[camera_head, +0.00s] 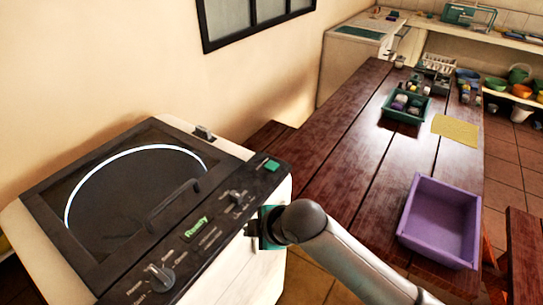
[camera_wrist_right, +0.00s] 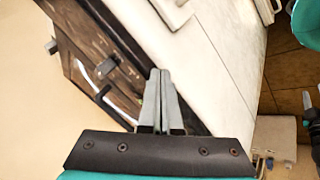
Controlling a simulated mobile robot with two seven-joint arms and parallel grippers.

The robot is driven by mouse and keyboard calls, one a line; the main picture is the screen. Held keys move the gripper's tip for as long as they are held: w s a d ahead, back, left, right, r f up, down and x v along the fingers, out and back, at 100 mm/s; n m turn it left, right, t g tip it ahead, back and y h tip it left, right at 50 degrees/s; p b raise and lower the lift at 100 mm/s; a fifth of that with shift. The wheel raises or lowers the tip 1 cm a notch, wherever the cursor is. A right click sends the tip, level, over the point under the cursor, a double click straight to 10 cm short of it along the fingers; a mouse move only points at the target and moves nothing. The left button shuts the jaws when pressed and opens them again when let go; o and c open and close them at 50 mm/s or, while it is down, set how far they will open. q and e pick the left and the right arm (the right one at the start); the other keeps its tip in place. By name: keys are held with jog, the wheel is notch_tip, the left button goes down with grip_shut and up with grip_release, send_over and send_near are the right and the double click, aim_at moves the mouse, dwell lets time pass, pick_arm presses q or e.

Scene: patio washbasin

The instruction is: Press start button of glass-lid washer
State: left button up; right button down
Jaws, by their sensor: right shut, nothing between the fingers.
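The glass-lid washer (camera_head: 130,200) stands at the left in the head view, its dark lid with a pale ring closed and a bar handle (camera_head: 172,203) on it. Its black control panel has a lit display (camera_head: 196,226) reading "Ready", knobs, and a green button (camera_head: 272,165) at the far right end. My right gripper (camera_head: 258,226) is at the panel's front edge, nearer the camera than the green button. In the wrist view its fingers (camera_wrist_right: 160,75) are shut and empty, in front of the washer's white side (camera_wrist_right: 205,60). My left gripper is out of view.
A wooden table (camera_head: 345,130) to the right bears a purple bin (camera_head: 440,218), a green tray (camera_head: 404,106) and a yellow cloth (camera_head: 456,130). A shelf with pots is at the back right. Tiled floor shows between washer and table.

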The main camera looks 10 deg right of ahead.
aim_at(273, 168)
jog(key=w+r+n, duration=0.3)
jog(key=n, duration=0.1)
jog(key=shift+w+a+r, duration=0.35)
jog(key=w+n, duration=0.1)
jog(key=w+r+n, duration=0.1)
jog(key=w+d+n, duration=0.1)
jog(key=w, duration=0.1)
jog(key=shift+r+t, duration=0.25)
jog(key=shift+t, duration=0.05)
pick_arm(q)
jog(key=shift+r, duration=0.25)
pick_arm(e)
jog(key=w+d+r+n+t+h, duration=0.1)
jog(key=w+d+r+n, duration=0.5)
jog(key=w, duration=0.5)
jog(key=d+r, duration=0.1)
jog(key=d, duration=0.1)
jog(key=shift+w+d+r+t, duration=0.15)
jog(key=shift+d+r+t, duration=0.05)
jog(key=shift+d+t, duration=0.2)
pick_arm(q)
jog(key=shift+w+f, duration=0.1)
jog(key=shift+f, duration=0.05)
pick_arm(e)
jog(key=shift+f, duration=0.15)
